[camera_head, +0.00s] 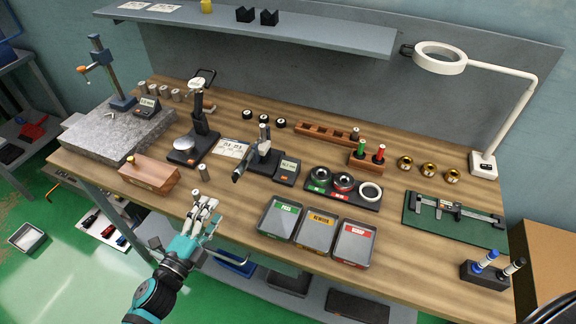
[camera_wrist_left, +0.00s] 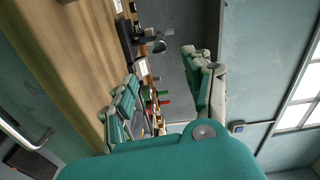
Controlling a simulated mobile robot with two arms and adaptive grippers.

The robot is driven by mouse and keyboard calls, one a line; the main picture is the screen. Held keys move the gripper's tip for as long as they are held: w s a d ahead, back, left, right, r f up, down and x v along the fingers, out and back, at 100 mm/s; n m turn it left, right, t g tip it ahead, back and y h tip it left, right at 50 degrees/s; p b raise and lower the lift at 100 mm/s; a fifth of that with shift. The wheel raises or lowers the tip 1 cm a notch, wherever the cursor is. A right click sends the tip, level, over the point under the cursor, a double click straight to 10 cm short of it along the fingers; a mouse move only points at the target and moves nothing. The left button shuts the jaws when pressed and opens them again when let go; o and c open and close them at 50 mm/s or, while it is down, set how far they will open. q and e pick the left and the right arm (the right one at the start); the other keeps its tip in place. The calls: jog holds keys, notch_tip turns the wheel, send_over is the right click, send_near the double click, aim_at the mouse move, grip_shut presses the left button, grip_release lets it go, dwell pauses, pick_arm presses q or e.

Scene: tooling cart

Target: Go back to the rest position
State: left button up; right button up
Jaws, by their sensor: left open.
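My left gripper (camera_head: 208,213) is open and empty in the head view. It is over the front edge of the wooden workbench (camera_head: 225,222), left of the metal trays. Its fingers (camera_wrist_left: 165,95) stand apart in the left wrist view, with nothing between them. A small grey metal cylinder (camera_head: 204,172) stands on the bench just beyond the fingertips, apart from them. My right gripper shows in neither view.
A wooden box (camera_head: 149,175) and a granite plate (camera_head: 118,133) are at the left. Green, yellow and red labelled trays (camera_head: 316,232) line the front edge. Gauge stands (camera_head: 190,145) stand behind. A ring lamp (camera_head: 440,58) overhangs the right. Free floor (camera_head: 85,275) lies at front left.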

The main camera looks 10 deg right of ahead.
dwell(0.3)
pick_arm(q)
jog(key=s+a+f+n+g+y, duration=0.3)
jog(key=s+a+n+y, duration=0.4)
jog(key=a+n+y, duration=0.6)
jog(key=s+f+n+g+h, duration=0.25)
jog(key=s+n+g, duration=0.6)
jog(key=s, duration=1.05)
notch_tip(320, 180, down, 28)
jog(key=s+b, duration=0.1)
jog(key=b, duration=0.2)
jog(key=s+a+f+g, duration=0.1)
jog(key=s+a+f, duration=0.1)
jog(key=s+f, duration=0.6)
jog(key=s+a+f+g+b, duration=0.1)
jog(key=s+f, duration=0.8)
jog(key=f, duration=0.1)
jog(key=shift+a+f, duration=0.15)
jog(key=shift+a, duration=0.2)
